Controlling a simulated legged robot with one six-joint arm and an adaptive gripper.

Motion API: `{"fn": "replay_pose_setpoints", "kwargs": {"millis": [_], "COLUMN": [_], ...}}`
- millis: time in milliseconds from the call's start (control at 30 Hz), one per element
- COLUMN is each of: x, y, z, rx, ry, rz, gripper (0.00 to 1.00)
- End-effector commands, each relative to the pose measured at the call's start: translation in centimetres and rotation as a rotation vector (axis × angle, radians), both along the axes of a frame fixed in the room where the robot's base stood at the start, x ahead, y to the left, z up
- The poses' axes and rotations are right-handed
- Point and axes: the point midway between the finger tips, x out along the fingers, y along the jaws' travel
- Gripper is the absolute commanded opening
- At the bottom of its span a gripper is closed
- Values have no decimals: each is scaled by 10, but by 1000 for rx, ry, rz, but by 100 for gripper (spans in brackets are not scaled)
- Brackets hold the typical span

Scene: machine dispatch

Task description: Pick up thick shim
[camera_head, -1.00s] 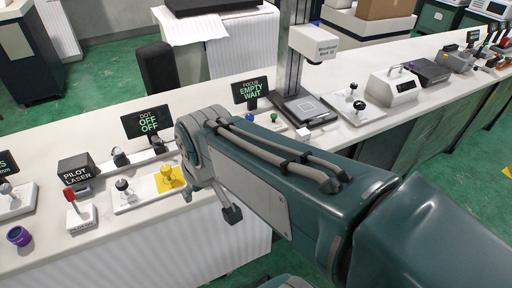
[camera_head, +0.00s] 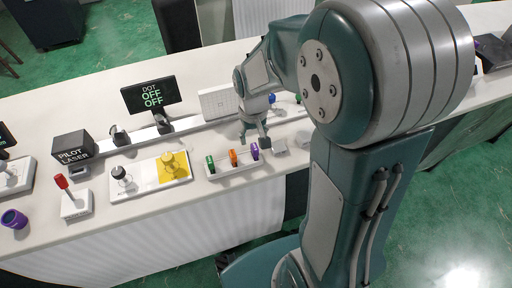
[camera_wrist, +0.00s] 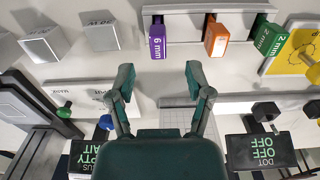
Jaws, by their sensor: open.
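The shims stand in a white rack (camera_head: 232,170) on the bench: a purple one marked 6 mm (camera_wrist: 157,42), an orange one (camera_wrist: 216,38) with its marking hard to read, and a green one marked 2 mm (camera_wrist: 274,52). The head view also shows the purple shim (camera_head: 254,150), the orange shim (camera_head: 233,158) and the green shim (camera_head: 210,164). The 6 mm shim is the thickest marking I can read. My gripper (camera_wrist: 160,77) is open and empty. In the wrist view the purple shim lies just beyond the fingertips, near the middle of the gap, apart from both.
Two grey blocks (camera_wrist: 40,45) (camera_wrist: 98,30) stand beside the purple shim. A yellow plate with a knob (camera_head: 172,168) is left of the rack in the head view. The dot display (camera_head: 150,94) and pilot laser box (camera_head: 73,148) stand further left.

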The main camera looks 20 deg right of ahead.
Motion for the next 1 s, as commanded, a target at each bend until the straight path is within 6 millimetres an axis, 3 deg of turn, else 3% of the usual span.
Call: {"fn": "replay_pose_setpoints", "kwargs": {"millis": [500, 767, 800, 933, 1000], "x": [-2, -2, -2, -2, -2], "y": [1, 1, 1, 0, 0], "z": [-61, -64, -64, -64, -64], "rx": [3, 3, 3, 4, 4], "ry": [1, -2, -2, -2, -2], "rz": [-2, -1, -2, -2, -1], "gripper": [66, 66, 57, 0, 0]}}
